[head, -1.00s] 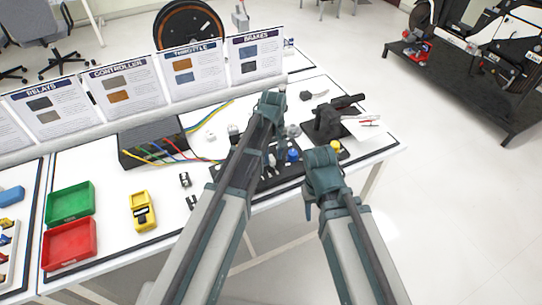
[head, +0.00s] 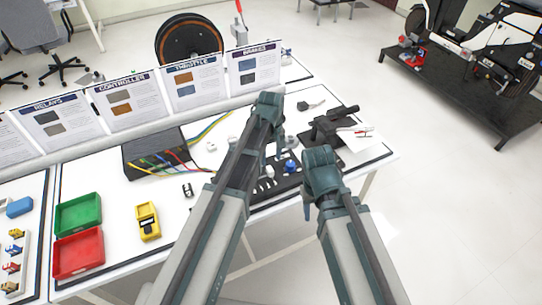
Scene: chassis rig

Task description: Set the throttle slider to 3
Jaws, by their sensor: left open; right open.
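A black control panel (head: 285,185) lies near the front edge of the table, with white marks and a blue knob (head: 290,167) on it. I cannot make out the throttle slider or its setting; my two arms cover much of the panel. My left gripper (head: 279,152) is open above the far part of the panel, left of the blue knob, and mostly hidden behind its own wrist. My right gripper (head: 307,208) is open at the panel's right front side, pointing down and seen small. Neither gripper visibly holds anything.
A black clamp-like device (head: 332,124) stands behind the panel on the right. Upright information cards (head: 194,82) line the back.

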